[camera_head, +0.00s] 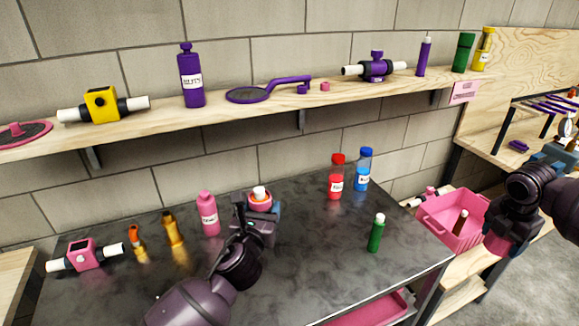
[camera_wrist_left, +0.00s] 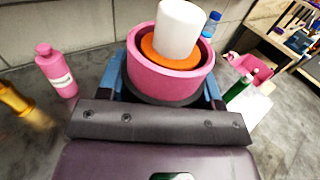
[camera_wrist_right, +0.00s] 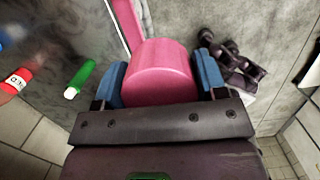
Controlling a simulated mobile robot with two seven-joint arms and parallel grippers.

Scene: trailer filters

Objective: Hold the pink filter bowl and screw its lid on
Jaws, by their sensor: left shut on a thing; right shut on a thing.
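The pink filter bowl (camera_head: 262,205) is upright above the dark table, held by my left gripper (camera_head: 260,212). In the left wrist view the bowl (camera_wrist_left: 170,83) sits between the blue fingers, open at the top. A white cartridge (camera_wrist_left: 181,30) with an orange base stands in it, tilted slightly. My right gripper (camera_head: 500,242) is far to the right, beside the pink crate. In the right wrist view it is shut on a smooth pink cylindrical piece (camera_wrist_right: 160,72), which looks like the lid. That piece is mostly hidden in the head view. Bowl and piece are well apart.
A pink bottle (camera_head: 208,214), an orange bottle (camera_head: 172,230) and a pink block with white pipes (camera_head: 82,254) stand left of the bowl. Red (camera_head: 336,178), blue (camera_head: 363,170) and green (camera_head: 376,234) bottles stand right. The pink crate (camera_head: 449,228) is beyond the table edge.

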